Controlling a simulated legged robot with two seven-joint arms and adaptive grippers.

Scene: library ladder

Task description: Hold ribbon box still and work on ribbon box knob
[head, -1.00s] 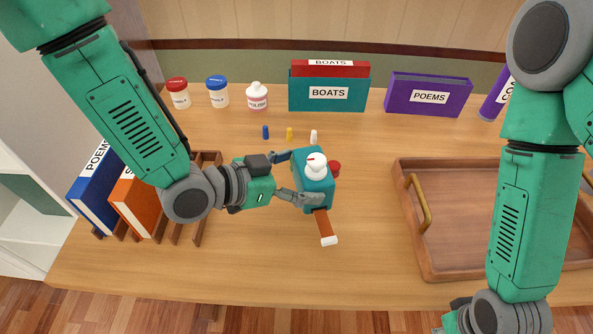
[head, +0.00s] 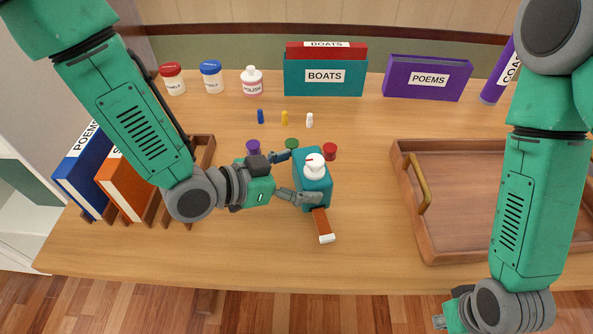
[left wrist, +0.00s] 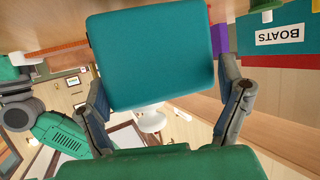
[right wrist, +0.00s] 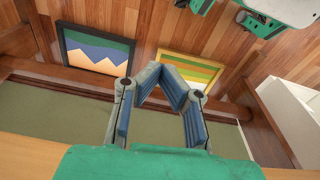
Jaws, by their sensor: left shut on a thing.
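The ribbon box is a teal box (head: 314,194) with a round white knob (head: 315,167) on top, which bears a small red mark. A brown-orange ribbon (head: 320,222) with a white end sticks out at its near side, over the table. My left gripper (head: 296,176) is shut on the box from the left, one finger on the far side and one on the near side. In the left wrist view the box (left wrist: 152,60) fills the space between the fingers, and part of the white knob (left wrist: 152,121) shows. My right gripper (right wrist: 160,70) is empty, fingertips together, away from the box beyond the table's front edge.
Purple (head: 253,146), green (head: 292,144) and red (head: 330,151) round pieces stand around the box's far side. Small blue, yellow and white pegs (head: 309,120) stand behind. A wooden tray (head: 480,200) is at right, a book rack (head: 205,150) at left. Table is clear in front.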

